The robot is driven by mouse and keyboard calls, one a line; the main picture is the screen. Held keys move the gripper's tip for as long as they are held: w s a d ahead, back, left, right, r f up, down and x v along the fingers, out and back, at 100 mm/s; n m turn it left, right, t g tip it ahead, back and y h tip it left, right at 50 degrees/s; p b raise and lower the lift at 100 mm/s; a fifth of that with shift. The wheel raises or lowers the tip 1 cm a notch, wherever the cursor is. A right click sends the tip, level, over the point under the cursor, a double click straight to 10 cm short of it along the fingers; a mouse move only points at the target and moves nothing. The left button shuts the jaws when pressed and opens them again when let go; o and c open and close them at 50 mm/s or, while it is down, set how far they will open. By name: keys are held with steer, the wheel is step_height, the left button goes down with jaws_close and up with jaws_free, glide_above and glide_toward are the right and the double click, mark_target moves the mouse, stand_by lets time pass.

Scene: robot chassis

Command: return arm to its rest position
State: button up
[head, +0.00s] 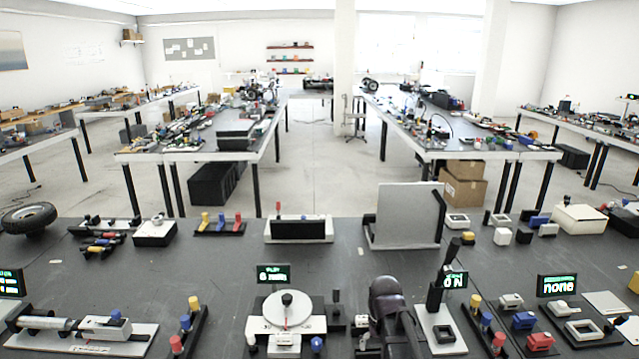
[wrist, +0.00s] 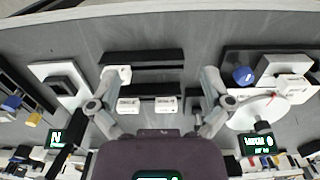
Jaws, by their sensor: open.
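My gripper (wrist: 160,80) is open in the wrist view, its two grey fingers spread wide with nothing held between them. It hangs over a black double-bar fixture (wrist: 142,60) on the dark bench. Two small white labelled blocks (wrist: 146,105) show between the fingers, at the fixture's near bar. The height above them is hard to judge. In the head view, the dark rounded end of my arm shows low at the front, right of centre; the fingertips cannot be made out there.
The dark bench (head: 150,270) is crowded. A round white dial stand (head: 262,325) is left of my arm; a lever stand with a "0 N" display (head: 455,280) is close on its right. A grey upright panel (head: 408,215) stands behind. Bare bench lies mid-left.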

steer(key=s, duration=0.7)
steer(key=shift+d, duration=0.1)
stand_by(1.8)
